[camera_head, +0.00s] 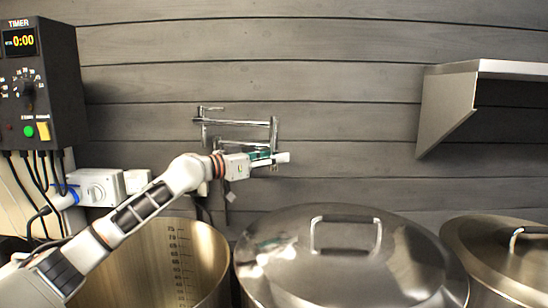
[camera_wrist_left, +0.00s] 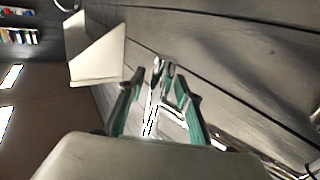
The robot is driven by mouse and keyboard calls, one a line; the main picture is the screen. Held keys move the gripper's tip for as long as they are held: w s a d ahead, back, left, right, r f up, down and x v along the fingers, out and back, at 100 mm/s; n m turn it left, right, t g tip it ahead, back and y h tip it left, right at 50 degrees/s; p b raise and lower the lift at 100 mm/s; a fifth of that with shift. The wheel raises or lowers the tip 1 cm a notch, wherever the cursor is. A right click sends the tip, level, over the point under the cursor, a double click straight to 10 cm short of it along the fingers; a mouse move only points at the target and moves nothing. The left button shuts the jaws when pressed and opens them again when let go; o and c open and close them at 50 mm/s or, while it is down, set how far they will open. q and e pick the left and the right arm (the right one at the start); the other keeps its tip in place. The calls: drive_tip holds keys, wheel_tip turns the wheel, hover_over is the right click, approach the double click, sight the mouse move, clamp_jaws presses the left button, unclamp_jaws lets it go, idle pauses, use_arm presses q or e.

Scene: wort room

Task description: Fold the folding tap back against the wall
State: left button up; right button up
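The folding tap (camera_head: 236,123) is a chrome double-jointed pipe on the wood-plank wall, above the pots. Its upper and lower arms run rightward along the wall, and a vertical piece joins them at the right. My left gripper (camera_head: 276,158) is at the lower right end of the tap and partly covers it. In the left wrist view, the gripper's two green-padded fingers (camera_wrist_left: 158,84) stand apart, with a chrome part of the tap (camera_wrist_left: 153,105) between them. I cannot tell whether either pad touches it. My right gripper is not in view.
Below the arm stands an open steel pot (camera_head: 205,247). To its right are a large lidded pot (camera_head: 340,268) and another lidded pot (camera_head: 500,250). A timer box (camera_head: 45,85) hangs at the left and a metal shelf (camera_head: 447,105) at the right.

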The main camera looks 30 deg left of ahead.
use_arm(q)
clamp_jaws()
drive_tip(key=shift+w+a+r, duration=0.15)
drive_tip(key=shift+w+r, duration=0.05)
drive_tip(key=shift+w, duration=0.2)
drive_tip(key=w, duration=0.2)
drive_tip(key=w+a, duration=0.1)
drive_tip(key=w, duration=0.2)
drive_tip(key=shift+w+a, duration=0.35)
drive_tip(key=shift+a, duration=0.05)
drive_tip(key=shift+o, duration=1.5)
unclamp_jaws()
drive_tip(key=shift+a, duration=0.1)
drive_tip(key=shift+f, duration=0.15)
